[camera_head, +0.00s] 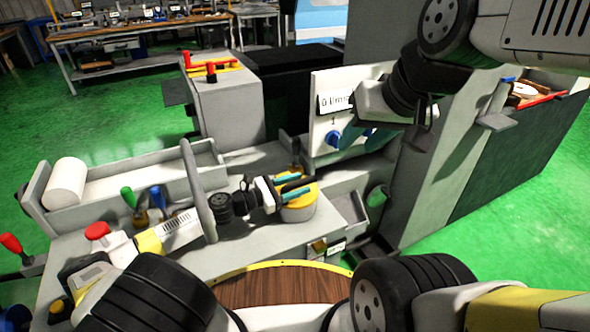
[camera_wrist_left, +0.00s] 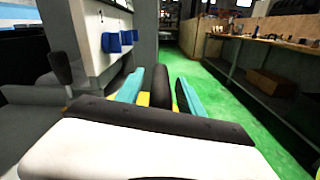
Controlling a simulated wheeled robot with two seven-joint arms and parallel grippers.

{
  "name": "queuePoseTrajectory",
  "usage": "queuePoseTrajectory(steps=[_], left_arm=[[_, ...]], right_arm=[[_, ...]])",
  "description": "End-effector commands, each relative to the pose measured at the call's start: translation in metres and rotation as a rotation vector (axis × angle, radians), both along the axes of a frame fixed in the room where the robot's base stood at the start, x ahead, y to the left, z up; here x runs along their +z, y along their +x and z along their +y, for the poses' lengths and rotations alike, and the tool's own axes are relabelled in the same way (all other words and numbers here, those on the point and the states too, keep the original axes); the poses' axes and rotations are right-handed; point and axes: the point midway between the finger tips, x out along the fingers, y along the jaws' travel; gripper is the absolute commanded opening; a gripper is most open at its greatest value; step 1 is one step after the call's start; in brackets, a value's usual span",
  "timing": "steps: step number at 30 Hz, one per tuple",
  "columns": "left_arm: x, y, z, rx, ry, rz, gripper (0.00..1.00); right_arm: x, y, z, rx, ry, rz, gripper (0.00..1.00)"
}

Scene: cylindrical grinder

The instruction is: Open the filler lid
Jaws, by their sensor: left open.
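A round container with a yellow top (camera_head: 300,207), which looks like the filler lid, stands on the grey machine near the middle of the head view. A little yellow shows between the fingers in the left wrist view (camera_wrist_left: 143,98). My left gripper (camera_head: 292,186) is open, its teal fingers over the yellow top. In the left wrist view, the fingers of my left gripper (camera_wrist_left: 161,92) lie either side of a dark upright piece (camera_wrist_left: 160,80), possibly a handle. Contact cannot be told. My right gripper (camera_head: 370,143) hangs by the white control panel; its fingers are partly hidden.
The white panel (camera_head: 325,108) with blue knobs stands behind the yellow top. A grey curved bar (camera_head: 192,185) rises left of my left gripper. A white cylinder (camera_head: 67,181) lies at the left tray. Workbenches (camera_head: 135,32) stand far back, with free green floor before them.

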Motion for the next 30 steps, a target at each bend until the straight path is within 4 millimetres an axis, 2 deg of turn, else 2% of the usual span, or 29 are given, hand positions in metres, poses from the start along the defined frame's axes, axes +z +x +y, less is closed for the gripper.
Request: queuePoseTrajectory(steps=[7, 8, 14, 15, 30], left_arm=[[-0.0001, 0.0006, -0.0013, 0.000, 0.000, 0.000, 0.45], [-0.0001, 0.0006, -0.0013, 0.000, 0.000, 0.000, 0.41], [-0.0001, 0.0009, -0.0009, 0.001, 0.000, -0.001, 0.02], [-0.0001, 0.0009, -0.0008, 0.001, 0.001, -0.001, 0.00], [-0.0001, 0.0020, 0.0003, 0.004, 0.002, -0.002, 0.00]], right_arm=[[0.0000, 0.0000, 0.0000, 0.000, 0.000, 0.000, 0.36], [0.0000, 0.0000, 0.0000, 0.000, 0.000, 0.000, 0.36], [0.0000, 0.0000, 0.0000, 0.000, 0.000, 0.000, 0.36], [0.0000, 0.0000, 0.0000, 0.000, 0.000, 0.000, 0.36], [0.0000, 0.0000, 0.0000, 0.000, 0.000, 0.000, 0.36]])
